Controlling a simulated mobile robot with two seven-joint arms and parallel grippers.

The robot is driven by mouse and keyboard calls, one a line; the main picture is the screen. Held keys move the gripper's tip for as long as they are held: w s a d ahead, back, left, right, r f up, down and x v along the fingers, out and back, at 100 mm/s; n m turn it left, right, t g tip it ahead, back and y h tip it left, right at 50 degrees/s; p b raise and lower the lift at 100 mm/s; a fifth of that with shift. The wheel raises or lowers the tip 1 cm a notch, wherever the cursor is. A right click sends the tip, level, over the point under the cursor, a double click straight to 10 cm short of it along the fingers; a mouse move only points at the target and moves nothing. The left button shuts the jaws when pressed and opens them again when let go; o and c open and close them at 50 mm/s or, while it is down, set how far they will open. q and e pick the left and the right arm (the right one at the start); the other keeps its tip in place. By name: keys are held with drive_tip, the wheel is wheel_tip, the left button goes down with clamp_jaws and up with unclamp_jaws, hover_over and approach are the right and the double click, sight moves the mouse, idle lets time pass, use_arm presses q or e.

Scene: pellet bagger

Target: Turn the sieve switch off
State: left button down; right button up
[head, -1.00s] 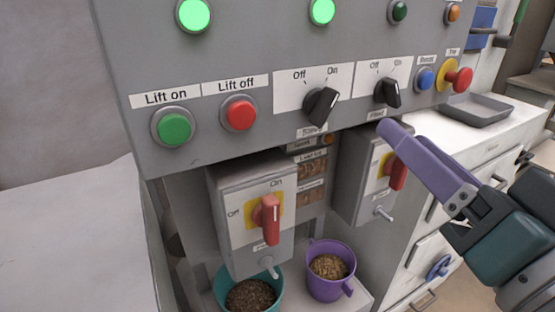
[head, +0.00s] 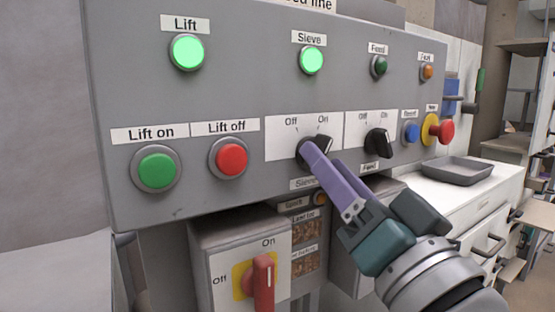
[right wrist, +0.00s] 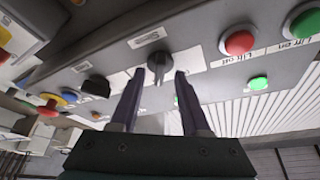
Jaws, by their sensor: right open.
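The sieve switch (head: 325,143) is a black rotary knob on a white plate of the grey panel, above the "Sieve" label. Its pointer leans toward On. The green sieve lamp (head: 312,61) above it is lit. My right gripper (head: 324,154) is open with its purple fingers at the knob, partly hiding it. In the right wrist view the knob (right wrist: 158,66) shows between the two fingertips (right wrist: 160,73), with a gap on each side. I cannot tell how deep the fingers reach around it. My left gripper is not in view.
The black feed switch (head: 379,142) is just right of the sieve switch. The red lift-off button (head: 229,158) and green lift-on button (head: 157,171) are to the left. A red emergency button (head: 445,132) is at the right. A red-handled switch box (head: 225,258) hangs below.

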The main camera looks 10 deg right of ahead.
drive_tip(key=shift+w+r, duration=0.15)
drive_tip(key=shift+w, duration=0.25)
drive_tip(key=shift+c, duration=0.3)
clamp_jaws()
